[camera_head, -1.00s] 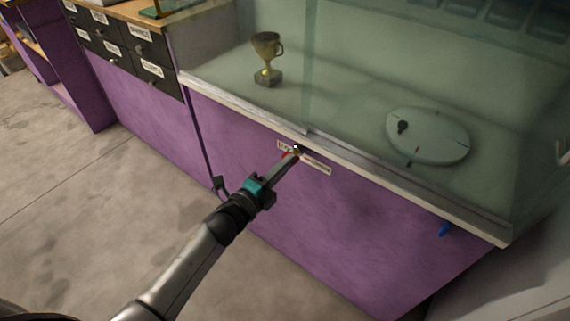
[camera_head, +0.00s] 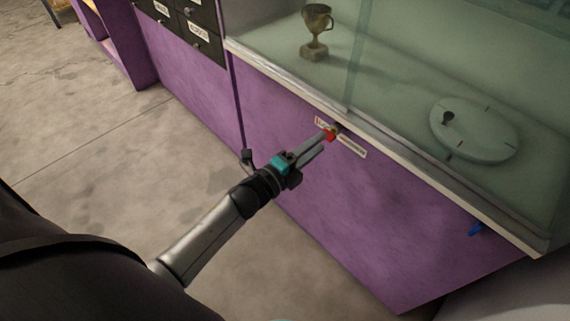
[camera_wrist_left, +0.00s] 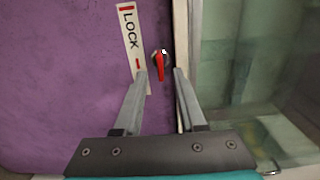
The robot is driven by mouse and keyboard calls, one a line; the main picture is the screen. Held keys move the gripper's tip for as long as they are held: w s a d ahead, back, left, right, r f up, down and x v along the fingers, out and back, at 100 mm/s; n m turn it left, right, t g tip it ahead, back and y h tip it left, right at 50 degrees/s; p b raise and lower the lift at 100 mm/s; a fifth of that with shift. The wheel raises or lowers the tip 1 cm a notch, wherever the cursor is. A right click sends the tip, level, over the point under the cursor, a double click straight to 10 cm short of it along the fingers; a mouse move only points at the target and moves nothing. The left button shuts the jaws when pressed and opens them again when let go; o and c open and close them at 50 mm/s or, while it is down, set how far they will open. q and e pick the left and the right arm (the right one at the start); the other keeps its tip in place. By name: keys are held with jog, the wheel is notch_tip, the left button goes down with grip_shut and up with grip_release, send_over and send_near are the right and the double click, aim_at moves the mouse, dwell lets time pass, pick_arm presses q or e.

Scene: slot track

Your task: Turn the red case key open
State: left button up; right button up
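The red case key (camera_head: 331,135) sits in a lock on the purple front of the display case, just under the glass rail. In the left wrist view the red key (camera_wrist_left: 161,66) has its handle pointing down the picture, beside a white LOCK label (camera_wrist_left: 130,42) with a red mark. My left gripper (camera_head: 326,142) reaches up to the key. In the left wrist view its fingers (camera_wrist_left: 160,75) are open, one on each side of the key's handle, with gaps showing. My right gripper is not in view.
Behind the glass stand a trophy cup (camera_head: 317,34) and a round pale disc (camera_head: 475,128). A blue handle (camera_head: 474,230) sticks out of the case front at the right. Dark labelled drawers (camera_head: 194,28) are at the upper left. The floor at left is clear.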

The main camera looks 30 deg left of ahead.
pick_arm(q)
jog(key=p+v, duration=0.2)
jog(key=v, duration=1.1)
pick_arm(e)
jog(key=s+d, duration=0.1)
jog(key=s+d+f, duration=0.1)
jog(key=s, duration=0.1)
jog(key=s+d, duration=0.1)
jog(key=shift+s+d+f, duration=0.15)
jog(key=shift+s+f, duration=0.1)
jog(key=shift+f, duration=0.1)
pick_arm(q)
jog(key=shift+s, duration=0.15)
